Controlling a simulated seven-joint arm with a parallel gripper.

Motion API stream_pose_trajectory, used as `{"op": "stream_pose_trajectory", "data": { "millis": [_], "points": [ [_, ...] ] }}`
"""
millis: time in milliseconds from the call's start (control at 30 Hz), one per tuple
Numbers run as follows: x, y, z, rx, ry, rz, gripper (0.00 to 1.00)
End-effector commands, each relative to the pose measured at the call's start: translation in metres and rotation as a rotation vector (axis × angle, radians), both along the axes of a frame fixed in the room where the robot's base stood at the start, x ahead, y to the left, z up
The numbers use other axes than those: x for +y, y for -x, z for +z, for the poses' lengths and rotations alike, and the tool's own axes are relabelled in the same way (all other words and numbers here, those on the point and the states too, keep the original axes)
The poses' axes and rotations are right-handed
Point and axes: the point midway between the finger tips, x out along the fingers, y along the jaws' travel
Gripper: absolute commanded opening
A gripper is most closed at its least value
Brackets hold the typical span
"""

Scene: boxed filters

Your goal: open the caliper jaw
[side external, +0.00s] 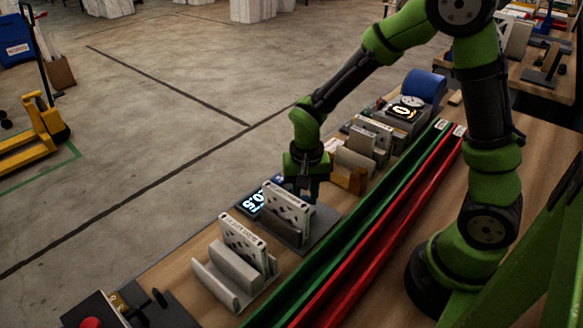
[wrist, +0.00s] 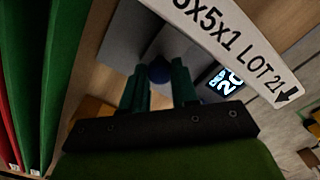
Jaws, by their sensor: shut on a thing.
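The caliper shows as a dark grey plate (side external: 318,232) with a grey upright jaw and a lit digital display (side external: 262,198) beside it. The display also shows in the wrist view (wrist: 225,82). A white boxed filter (side external: 287,209) with a printed edge stands on edge at the caliper; its label (wrist: 235,40) crosses the top of the wrist view. My gripper (side external: 304,191) points down just behind this filter, which partly hides the fingers. In the wrist view, the two green fingers (wrist: 159,82) are shut on a round dark blue knob (wrist: 159,71). The knob is hidden in the side view.
Another filter (side external: 243,240) stands in a grey holder (side external: 218,285) in front. Green (side external: 345,240) and red (side external: 385,235) rails run along the right. Filters in holders and a dial scale (side external: 404,108) stand behind. A red button (side external: 91,323) is at the near left corner.

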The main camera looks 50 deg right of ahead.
Motion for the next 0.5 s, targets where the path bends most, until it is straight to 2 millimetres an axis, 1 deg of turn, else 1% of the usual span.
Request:
{"op": "stream_pose_trajectory", "data": {
  "millis": [100, 200, 300, 500],
  "points": [
    [-0.016, 0.0, 0.001, -0.001, 0.001, -0.006, 0.0],
    [-0.027, 0.0, 0.001, -0.001, 0.001, -0.003, 0.0],
    [-0.031, 0.0, 0.001, -0.001, 0.001, -0.001, 0.0],
    [-0.033, 0.0, 0.001, -0.001, 0.004, -0.003, 0.0]
  ]
}}
